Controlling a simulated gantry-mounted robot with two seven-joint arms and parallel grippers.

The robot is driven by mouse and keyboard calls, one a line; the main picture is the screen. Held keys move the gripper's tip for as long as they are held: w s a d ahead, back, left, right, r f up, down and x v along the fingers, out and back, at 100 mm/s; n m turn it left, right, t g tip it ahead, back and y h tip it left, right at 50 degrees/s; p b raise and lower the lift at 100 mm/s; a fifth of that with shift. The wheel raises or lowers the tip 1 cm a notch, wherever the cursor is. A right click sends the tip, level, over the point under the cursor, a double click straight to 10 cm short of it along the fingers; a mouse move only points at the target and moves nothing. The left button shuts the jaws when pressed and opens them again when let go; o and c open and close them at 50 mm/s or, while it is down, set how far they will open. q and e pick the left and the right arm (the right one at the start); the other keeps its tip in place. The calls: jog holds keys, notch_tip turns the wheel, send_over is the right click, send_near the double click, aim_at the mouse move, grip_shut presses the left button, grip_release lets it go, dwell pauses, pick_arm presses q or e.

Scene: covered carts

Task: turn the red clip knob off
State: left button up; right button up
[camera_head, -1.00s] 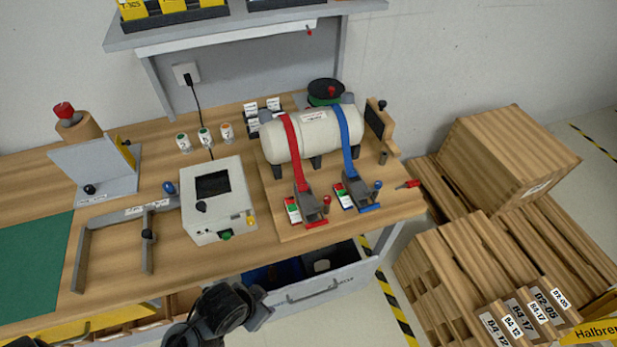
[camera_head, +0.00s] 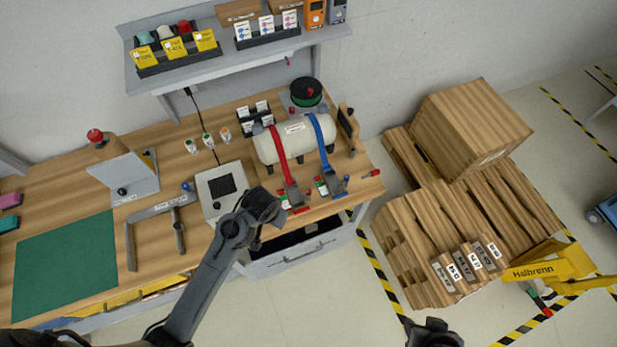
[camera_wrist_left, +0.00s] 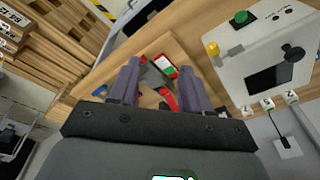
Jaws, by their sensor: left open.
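The red clip (camera_head: 293,196) sits at the front end of the red strap (camera_head: 278,150), at the front of the wooden board. Its red knob (camera_head: 309,183) shows as a small red spot at its right side. In the left wrist view the red clip (camera_wrist_left: 168,98) lies beyond and between my fingers, partly hidden. My left gripper (camera_head: 272,210) is in front and left of the clip, and the wrist view shows its two fingers (camera_wrist_left: 160,64) apart with nothing held. My right gripper (camera_head: 432,332) is at the bottom edge, its jaws unclear.
The blue clip (camera_head: 331,184) stands close to the right of the red one. A white box with a dark screen (camera_head: 222,184) is just left, and a white tank (camera_head: 296,138) is behind. An open drawer (camera_head: 300,258) is below the table edge.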

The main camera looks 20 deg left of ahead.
pick_arm(q)
jog(key=w+d+f, duration=0.1)
jog(key=w, duration=0.7)
jog(key=g, duration=0.2)
send_near(309, 191)
jog(key=shift+n, duration=0.3)
jog(key=f+b, duration=0.1)
jog(key=f, duration=0.3)
jog(key=f+b, duration=0.1)
jog(key=f, duration=0.3)
jog(key=shift+w+a+f, duration=0.1)
jog(key=shift+a+f, duration=0.1)
jog(key=shift+c, duration=0.5)
grip_shut()
